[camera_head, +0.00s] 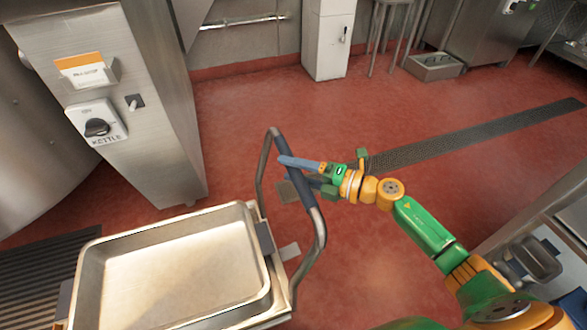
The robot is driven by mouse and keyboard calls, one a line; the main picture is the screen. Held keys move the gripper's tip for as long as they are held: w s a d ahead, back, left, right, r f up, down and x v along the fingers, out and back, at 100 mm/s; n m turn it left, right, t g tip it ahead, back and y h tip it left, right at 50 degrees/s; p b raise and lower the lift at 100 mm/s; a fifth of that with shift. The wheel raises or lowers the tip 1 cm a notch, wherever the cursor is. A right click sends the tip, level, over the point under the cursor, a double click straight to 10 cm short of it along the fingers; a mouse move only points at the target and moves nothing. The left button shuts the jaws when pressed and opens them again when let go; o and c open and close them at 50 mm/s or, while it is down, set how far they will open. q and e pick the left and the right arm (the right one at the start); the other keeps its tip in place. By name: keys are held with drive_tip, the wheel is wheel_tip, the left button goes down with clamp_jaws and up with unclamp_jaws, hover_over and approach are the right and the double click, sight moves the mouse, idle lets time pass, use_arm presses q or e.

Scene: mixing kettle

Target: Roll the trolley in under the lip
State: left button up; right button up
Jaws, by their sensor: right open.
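The trolley's curved metal push handle (321,232) has a dark blue grip (301,188) and rises from its right end. A shallow metal pan (170,265) lies on top of the trolley at lower left. My right gripper (298,171) is open at the upper part of the grip. One blue finger crosses the handle and the other is beside it, partly hidden; I cannot tell whether either touches. The rounded steel kettle body (30,150) stands at the left edge, behind a steel column. The lip cannot be made out. My left gripper is out of view.
The steel column (165,130) with a knob labelled KETTLE (97,127) stands behind the pan. A dark floor grate (40,285) lies left of the trolley. A long drain grate (470,137) crosses the red floor, which is mostly clear. A steel counter (560,215) stands at right.

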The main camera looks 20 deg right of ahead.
clamp_jaws()
idle(1.3)
